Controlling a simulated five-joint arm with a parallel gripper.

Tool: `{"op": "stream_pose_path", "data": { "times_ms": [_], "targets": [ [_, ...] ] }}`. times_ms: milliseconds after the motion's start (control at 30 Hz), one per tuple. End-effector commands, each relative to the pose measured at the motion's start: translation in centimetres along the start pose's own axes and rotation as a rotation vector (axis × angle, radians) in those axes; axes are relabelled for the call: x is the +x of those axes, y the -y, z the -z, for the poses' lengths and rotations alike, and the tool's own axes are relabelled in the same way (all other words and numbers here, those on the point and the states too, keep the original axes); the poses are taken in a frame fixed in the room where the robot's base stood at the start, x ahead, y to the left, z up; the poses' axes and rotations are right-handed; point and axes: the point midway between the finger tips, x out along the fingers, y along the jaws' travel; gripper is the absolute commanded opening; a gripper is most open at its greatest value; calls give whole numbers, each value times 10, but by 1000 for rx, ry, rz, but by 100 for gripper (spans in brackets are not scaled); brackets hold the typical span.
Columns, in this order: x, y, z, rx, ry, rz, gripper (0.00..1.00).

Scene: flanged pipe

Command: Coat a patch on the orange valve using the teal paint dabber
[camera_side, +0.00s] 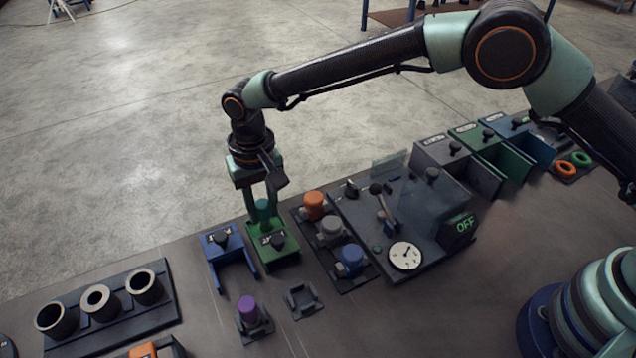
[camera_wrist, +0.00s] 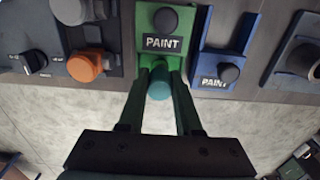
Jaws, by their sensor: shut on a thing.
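The teal paint dabber (camera_side: 263,211) is upright between the green fingers of my gripper (camera_side: 262,206), which is shut on it. In the wrist view the teal dabber (camera_wrist: 158,84) shows between the fingertips (camera_wrist: 160,76). It is at the green tray (camera_side: 284,252) labelled PAINT; its lower end is hidden, so I cannot tell whether it touches the paint. The orange valve (camera_side: 314,205) is at the far end of a dark strip, just right of my gripper in the side view. In the wrist view the orange valve (camera_wrist: 88,68) is left of the fingers.
A grey valve (camera_side: 330,231) and a blue valve (camera_side: 349,259) share the strip. A blue paint tray (camera_side: 222,241) stands left of the green one. A purple dabber (camera_side: 248,308) and an empty square holder (camera_side: 302,299) are nearer. A gauge panel (camera_side: 372,238) stands right.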

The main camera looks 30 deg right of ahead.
Motion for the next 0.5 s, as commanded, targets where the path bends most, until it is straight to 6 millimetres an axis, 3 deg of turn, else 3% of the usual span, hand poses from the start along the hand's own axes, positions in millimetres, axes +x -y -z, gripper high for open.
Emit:
{"op": "stream_pose_path", "data": {
  "times_ms": [167,500],
  "targets": [
    [-1,0,0,0,1,-1,0],
    [-27,0,0,0,0,0,0]
  ]
}}
